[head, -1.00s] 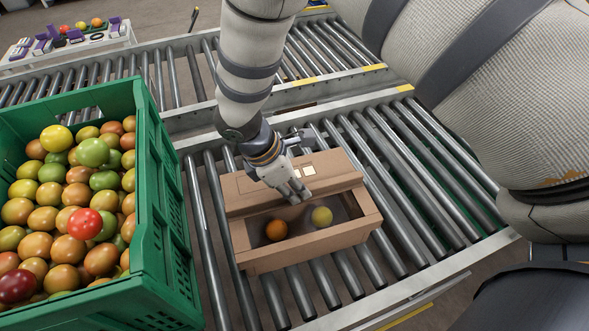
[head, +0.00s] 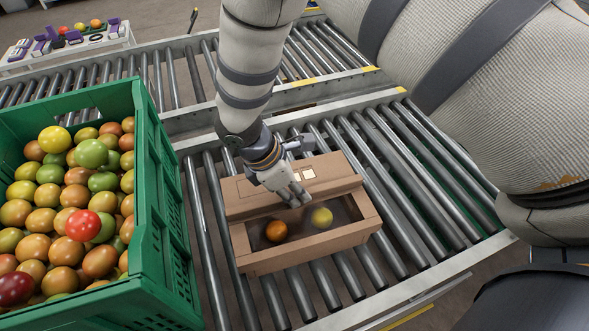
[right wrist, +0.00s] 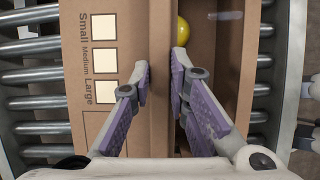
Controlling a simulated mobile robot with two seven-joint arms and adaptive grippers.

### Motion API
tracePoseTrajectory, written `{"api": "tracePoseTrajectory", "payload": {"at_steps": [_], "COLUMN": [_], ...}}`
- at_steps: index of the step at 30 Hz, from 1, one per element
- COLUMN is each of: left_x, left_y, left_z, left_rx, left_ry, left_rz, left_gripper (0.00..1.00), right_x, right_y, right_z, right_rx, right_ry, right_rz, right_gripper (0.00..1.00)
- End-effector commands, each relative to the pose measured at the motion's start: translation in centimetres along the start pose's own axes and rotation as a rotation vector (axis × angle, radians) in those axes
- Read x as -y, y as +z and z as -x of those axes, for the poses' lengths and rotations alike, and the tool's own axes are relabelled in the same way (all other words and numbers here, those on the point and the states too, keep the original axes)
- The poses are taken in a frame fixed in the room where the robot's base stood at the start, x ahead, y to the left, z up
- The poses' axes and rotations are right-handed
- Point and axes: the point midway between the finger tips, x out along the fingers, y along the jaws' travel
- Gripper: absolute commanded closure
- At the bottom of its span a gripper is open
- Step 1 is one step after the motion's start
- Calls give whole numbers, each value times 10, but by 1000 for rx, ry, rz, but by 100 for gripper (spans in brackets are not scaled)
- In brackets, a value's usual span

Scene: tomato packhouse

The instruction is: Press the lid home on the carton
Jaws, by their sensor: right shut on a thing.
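The carton (head: 310,252) is brown cardboard and stands on the roller conveyor. Its front part is open and shows an orange tomato (head: 276,231) and a yellow tomato (head: 322,217). The hinged lid (head: 335,169) covers the back part and carries pale label squares. In the right wrist view the lid (right wrist: 76,60) reads Small, Medium, Large. My right gripper (head: 294,196) is over the lid's front edge. In the right wrist view its fingers (right wrist: 162,72) stand either side of that edge, shut on the lid. My left gripper is not in view.
A green crate (head: 158,200) full of tomatoes stands close to the left of the carton. Bare rollers (head: 425,180) lie to the right. A white table (head: 75,55) with small items is at the far left. My large arm links fill the upper right.

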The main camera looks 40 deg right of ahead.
Motion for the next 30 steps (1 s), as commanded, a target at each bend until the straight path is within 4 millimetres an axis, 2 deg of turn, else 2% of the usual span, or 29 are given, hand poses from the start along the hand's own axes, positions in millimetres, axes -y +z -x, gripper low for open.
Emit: {"api": "tracePoseTrajectory", "payload": {"at_steps": [11,12,15,21,22,24,30], "left_x": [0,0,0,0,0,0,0], "left_y": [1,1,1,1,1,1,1], "left_z": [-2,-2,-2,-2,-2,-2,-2], "left_rx": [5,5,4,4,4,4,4], "left_ry": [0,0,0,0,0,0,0], "left_rz": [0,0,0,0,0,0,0], "left_gripper": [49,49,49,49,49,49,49], "right_x": [0,0,0,0,0,0,0], "right_y": [-2,-2,-2,-2,-2,-2,-2], "right_z": [-4,-5,-4,-4,-4,-4,-4], "right_rx": [0,0,0,0,0,0,0], "right_ry": [0,0,0,0,0,0,0], "right_rz": [0,0,0,0,0,0,0], "right_gripper": [100,82,60,60,63,74,74]}}
